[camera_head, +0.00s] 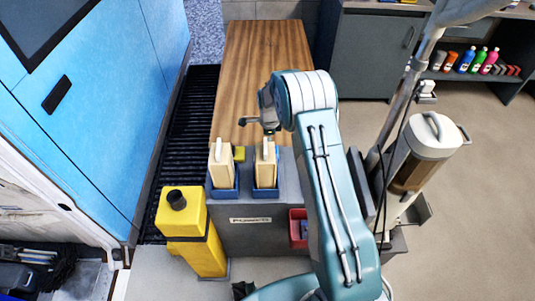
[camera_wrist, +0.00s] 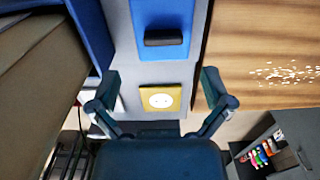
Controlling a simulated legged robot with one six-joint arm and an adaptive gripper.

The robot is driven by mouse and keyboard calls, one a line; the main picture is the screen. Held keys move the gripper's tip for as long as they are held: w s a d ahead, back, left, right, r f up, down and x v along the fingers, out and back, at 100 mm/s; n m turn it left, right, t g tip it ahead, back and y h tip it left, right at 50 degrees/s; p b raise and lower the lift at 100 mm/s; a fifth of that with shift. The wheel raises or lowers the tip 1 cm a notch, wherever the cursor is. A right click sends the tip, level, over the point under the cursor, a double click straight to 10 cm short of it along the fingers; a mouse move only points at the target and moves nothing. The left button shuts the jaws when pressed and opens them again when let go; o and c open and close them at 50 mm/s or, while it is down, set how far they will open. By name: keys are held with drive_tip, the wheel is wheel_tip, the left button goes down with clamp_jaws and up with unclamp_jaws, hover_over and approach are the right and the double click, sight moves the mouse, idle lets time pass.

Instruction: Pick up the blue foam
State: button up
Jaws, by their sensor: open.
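My gripper (camera_head: 260,124) hangs over the near end of the wooden bench, just beyond two cream blocks (camera_head: 221,163) (camera_head: 265,163). The blocks stand upright in blue holders (camera_head: 222,192) (camera_head: 266,194) on a grey cabinet. In the wrist view my gripper (camera_wrist: 160,100) is open, with nothing held between its fingers. A blue piece (camera_wrist: 158,14) with a black bar (camera_wrist: 166,37) across it shows at the top, beyond the fingertips. I cannot tell whether this is the blue foam; no other piece clearly reads as foam. A yellow square plate (camera_wrist: 160,87) shows between the fingers.
The wooden bench (camera_head: 262,60) runs away behind the cabinet (camera_head: 262,229). A yellow container (camera_head: 183,212) stands left of it, a red bin (camera_head: 297,229) on its front. A vacuum-like canister (camera_head: 425,150) stands right. White specks (camera_wrist: 287,73) lie on the wood.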

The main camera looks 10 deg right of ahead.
drive_tip(key=f, duration=0.5)
drive_tip(key=shift+w+a+f, duration=0.3)
drive_tip(key=c, duration=1.2)
